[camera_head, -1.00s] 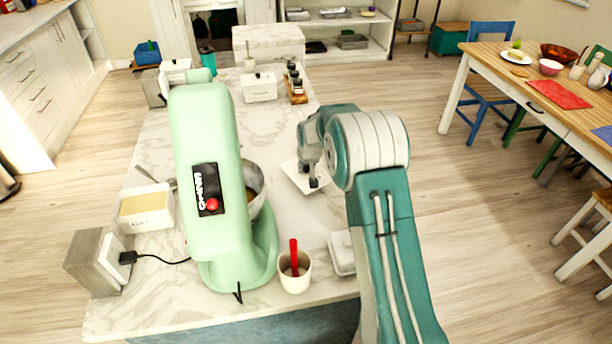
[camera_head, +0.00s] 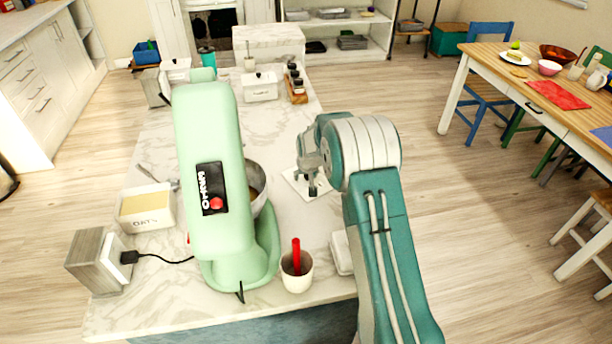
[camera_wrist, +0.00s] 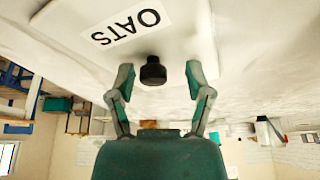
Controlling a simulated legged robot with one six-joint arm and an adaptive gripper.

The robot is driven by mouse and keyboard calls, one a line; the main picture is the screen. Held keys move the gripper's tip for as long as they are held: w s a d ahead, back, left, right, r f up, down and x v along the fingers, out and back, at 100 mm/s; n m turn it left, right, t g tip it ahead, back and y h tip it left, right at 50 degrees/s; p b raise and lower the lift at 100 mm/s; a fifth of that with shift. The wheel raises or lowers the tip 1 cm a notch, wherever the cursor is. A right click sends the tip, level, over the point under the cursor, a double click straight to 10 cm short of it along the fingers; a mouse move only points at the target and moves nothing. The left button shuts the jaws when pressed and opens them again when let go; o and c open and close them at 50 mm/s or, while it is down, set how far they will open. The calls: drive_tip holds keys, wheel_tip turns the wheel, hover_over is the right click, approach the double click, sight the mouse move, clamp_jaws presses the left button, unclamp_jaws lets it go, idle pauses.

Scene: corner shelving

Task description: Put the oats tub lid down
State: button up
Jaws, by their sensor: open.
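The oats tub lid (camera_head: 296,183) is a flat white square lying on the marble counter below my gripper (camera_head: 313,181), right of the mixer. In the wrist view, which is upside down, the lid (camera_wrist: 190,35) shows its OATS label and black knob (camera_wrist: 153,71). My gripper is open in the wrist view (camera_wrist: 159,82), with one finger on each side of the knob and a gap beside each. The open oats tub (camera_head: 148,222), white with pale contents, stands at the counter's left. The lid's underside is hidden.
The green stand mixer (camera_head: 209,160) with its bowl stands between tub and lid. A cup with a red handle in it (camera_head: 297,278) and a white lidded box (camera_head: 341,252) are near the front edge. A white canister (camera_head: 260,91) and a jar rack stand farther back.

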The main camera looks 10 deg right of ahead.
drive_tip(key=s+f+v, duration=0.1)
drive_tip(key=s+v, duration=0.1)
drive_tip(key=v, duration=1)
drive_tip(key=s+f+v, duration=0.1)
drive_tip(key=s+v, duration=0.1)
drive_tip(key=v, duration=1.1)
drive_tip(key=s+r, duration=0.3)
drive_tip(key=s, duration=1.2)
drive_tip(key=s+r+t, duration=0.1)
drive_tip(key=s+r, duration=0.2)
drive_tip(key=s, duration=1.2)
drive_tip(key=shift+r, duration=0.2)
